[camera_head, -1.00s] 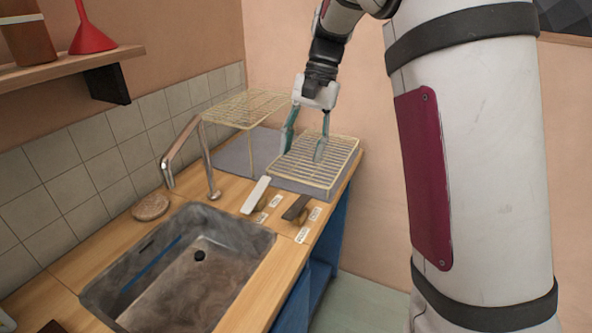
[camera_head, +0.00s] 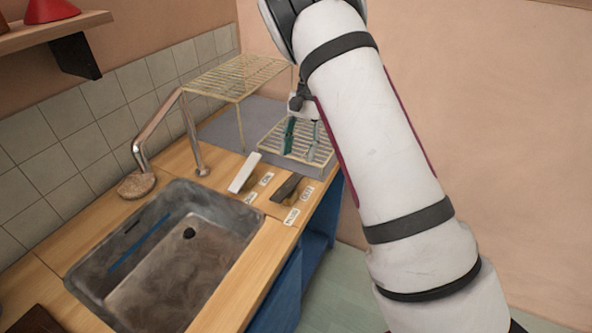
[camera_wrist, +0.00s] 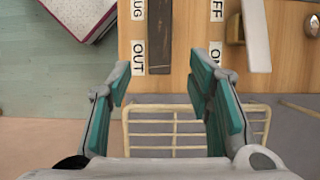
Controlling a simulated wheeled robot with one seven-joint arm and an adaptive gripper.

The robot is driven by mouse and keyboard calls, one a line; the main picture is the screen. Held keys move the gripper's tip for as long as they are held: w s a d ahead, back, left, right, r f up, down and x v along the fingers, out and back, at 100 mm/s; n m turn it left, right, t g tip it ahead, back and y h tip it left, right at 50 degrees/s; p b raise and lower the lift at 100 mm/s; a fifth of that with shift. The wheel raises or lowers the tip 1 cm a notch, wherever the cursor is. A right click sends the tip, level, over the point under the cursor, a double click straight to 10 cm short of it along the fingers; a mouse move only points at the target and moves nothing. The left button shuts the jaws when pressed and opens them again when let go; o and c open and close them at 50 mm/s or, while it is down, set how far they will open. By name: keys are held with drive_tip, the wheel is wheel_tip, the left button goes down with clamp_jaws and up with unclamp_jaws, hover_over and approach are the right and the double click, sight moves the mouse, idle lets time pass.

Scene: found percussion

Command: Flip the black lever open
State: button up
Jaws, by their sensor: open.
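The black lever (camera_head: 287,187) is a dark flat bar on the wooden counter, right of the white lever (camera_head: 244,172). In the wrist view the black lever (camera_wrist: 159,35) lies ahead of the fingertips, roughly in line with the gap between them. My gripper (camera_head: 303,141) is open and empty, with teal finger pads. In the head view it appears over the wire rack, beyond the black lever and apart from it. In the wrist view my gripper (camera_wrist: 161,82) is near the counter's edge by the lever.
Printed labels lie beside the levers, one reading OUT (camera_wrist: 138,57). A wire rack (camera_wrist: 140,128) sits on a grey mat, with a raised rack (camera_head: 235,76) behind. A metal sink (camera_head: 165,250) and tap (camera_head: 160,125) are left of the levers. Free floor lies right of the counter.

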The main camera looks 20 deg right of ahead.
sight(294, 179)
drive_tip(key=p+x, duration=0.1)
drive_tip(key=x, duration=0.5)
drive_tip(key=shift+s+a+f, duration=0.15)
drive_tip(key=shift+f, duration=0.2)
clamp_jaws()
